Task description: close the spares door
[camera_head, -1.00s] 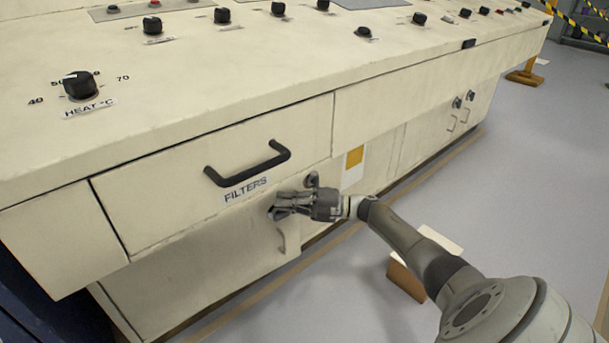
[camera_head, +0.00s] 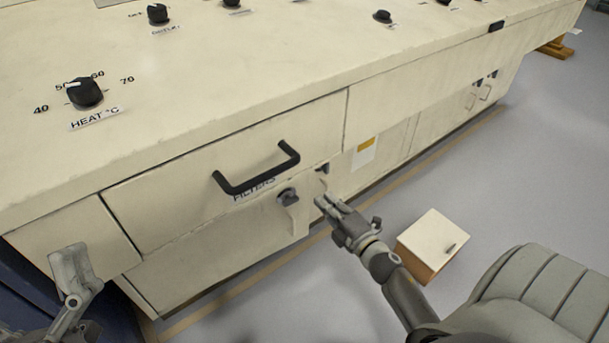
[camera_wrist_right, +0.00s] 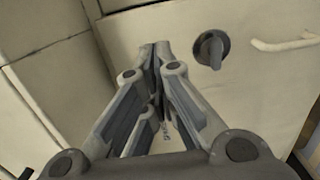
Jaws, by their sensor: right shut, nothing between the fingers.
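A cream lower door (camera_head: 225,250) with a dark turn knob (camera_head: 288,197) is below the filters drawer; I cannot read a spares label on it. Its right edge appears close to the cabinet, but I cannot tell whether it is flush. My right gripper (camera_head: 321,203) is shut and empty, to the right of the knob. In the right wrist view the right gripper's fingertips (camera_wrist_right: 155,48) are together, left of a knob (camera_wrist_right: 211,48) and a pale handle (camera_wrist_right: 285,44) on a cream panel. Part of my left gripper (camera_head: 72,272) shows at the lower left.
The filters drawer (camera_head: 160,215) has a black handle (camera_head: 257,170) that juts out above the lower door. A small box (camera_head: 430,240) with a white top stands on the floor right of my right gripper.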

